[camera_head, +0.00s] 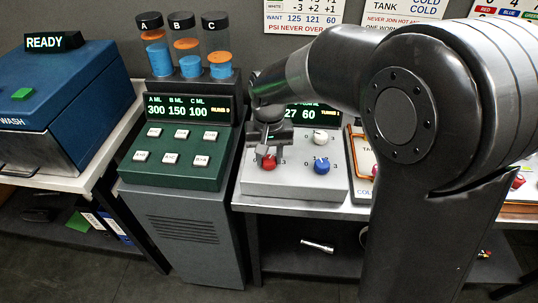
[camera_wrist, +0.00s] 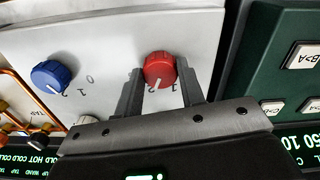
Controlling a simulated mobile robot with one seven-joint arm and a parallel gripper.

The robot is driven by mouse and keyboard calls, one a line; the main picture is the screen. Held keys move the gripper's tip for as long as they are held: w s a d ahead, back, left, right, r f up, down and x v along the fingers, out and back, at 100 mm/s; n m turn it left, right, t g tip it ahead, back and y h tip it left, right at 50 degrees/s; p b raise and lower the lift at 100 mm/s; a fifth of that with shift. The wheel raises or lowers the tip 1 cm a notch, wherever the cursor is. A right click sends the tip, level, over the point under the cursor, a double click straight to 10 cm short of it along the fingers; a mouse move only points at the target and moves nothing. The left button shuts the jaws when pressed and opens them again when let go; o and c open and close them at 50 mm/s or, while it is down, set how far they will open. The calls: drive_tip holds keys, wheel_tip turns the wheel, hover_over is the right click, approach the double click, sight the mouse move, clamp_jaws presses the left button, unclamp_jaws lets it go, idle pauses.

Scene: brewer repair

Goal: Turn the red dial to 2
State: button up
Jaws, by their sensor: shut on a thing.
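The red dial (camera_head: 269,161) sits at the front left of a light grey panel (camera_head: 290,184). In the wrist view the red dial (camera_wrist: 159,68) is between the two fingers of my gripper (camera_wrist: 161,82), which is shut on it. A small white mark shows on the dial's lower edge. In the head view my gripper (camera_head: 269,150) reaches down onto the dial from behind.
A blue dial (camera_head: 321,166) and a white dial (camera_head: 320,136) share the panel. A green button console (camera_head: 178,160) with three tubes stands left of it. A lit display behind the panel is partly hidden by my arm. A blue WASH machine (camera_head: 70,95) stands far left.

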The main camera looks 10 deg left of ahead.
sight(269, 159)
drive_tip(key=o, duration=1)
wheel_tip(269, 159, up, 11)
drive_tip(key=shift+f, duration=0.1)
drive_tip(key=s+d+t, duration=0.2)
drive_tip(key=s+d, duration=0.4)
drive_tip(key=s+d+m+t, duration=0.1)
drive_tip(key=s+d, duration=0.5)
drive_tip(key=d, duration=0.1)
drive_tip(key=s+d+r+m+t, duration=0.1)
drive_tip(key=s+d+t, duration=0.1)
drive_tip(key=s+d, duration=0.3)
drive_tip(key=shift+s+d+t, duration=0.15)
drive_tip(key=shift+s+d, duration=0.05)
drive_tip(key=shift+d, duration=0.45)
drive_tip(key=shift+s+d+t, duration=0.15)
drive_tip(key=shift+s+d, duration=0.05)
drive_tip(key=shift+d, duration=0.4)
